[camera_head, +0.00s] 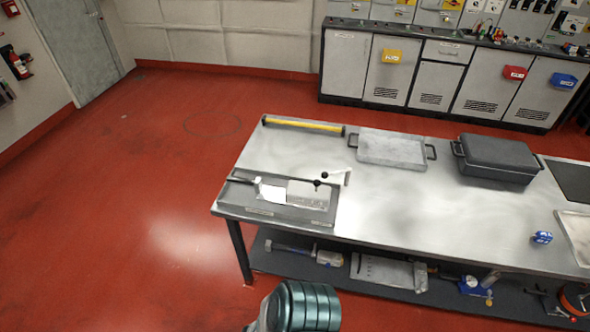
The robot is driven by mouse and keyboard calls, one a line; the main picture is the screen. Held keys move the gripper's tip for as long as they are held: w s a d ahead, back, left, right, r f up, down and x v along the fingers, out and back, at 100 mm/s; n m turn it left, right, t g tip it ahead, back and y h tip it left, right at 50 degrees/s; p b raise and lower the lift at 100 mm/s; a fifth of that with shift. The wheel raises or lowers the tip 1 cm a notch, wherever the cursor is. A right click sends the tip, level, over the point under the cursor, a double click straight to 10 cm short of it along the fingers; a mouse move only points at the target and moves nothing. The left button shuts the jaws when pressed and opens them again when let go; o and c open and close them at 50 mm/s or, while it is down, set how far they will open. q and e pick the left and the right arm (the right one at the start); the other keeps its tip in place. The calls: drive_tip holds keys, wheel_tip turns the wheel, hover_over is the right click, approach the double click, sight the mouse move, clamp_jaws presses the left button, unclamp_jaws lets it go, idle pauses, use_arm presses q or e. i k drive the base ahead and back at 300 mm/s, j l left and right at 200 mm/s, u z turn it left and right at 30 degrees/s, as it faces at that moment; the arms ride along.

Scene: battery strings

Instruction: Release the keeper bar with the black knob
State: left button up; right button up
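On the left end of the metal bench, a dark flat fixture (262,207) holds pale metal pieces. Two small black knobs show there: one (317,183) over the metal block (305,197), the other (325,175) just behind it, by a pale angled piece (340,177). A thin bar seems to run near the knobs, but it is too small to tell which piece is the keeper bar or whether it is fastened. A dark handle (240,180) sits at the fixture's left. Neither gripper is in view; only a teal link of mine shows at the bottom.
A yellow bar with black ends (303,125) lies at the bench's back left. A grey tray with handles (392,148) and a dark lidded case (498,158) stand behind. A blue object (542,237) sits at right. The bench's middle is clear; tools lie on the lower shelf (400,293).

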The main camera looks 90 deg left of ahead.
sight(324, 175)
drive_tip(key=u, duration=2.25)
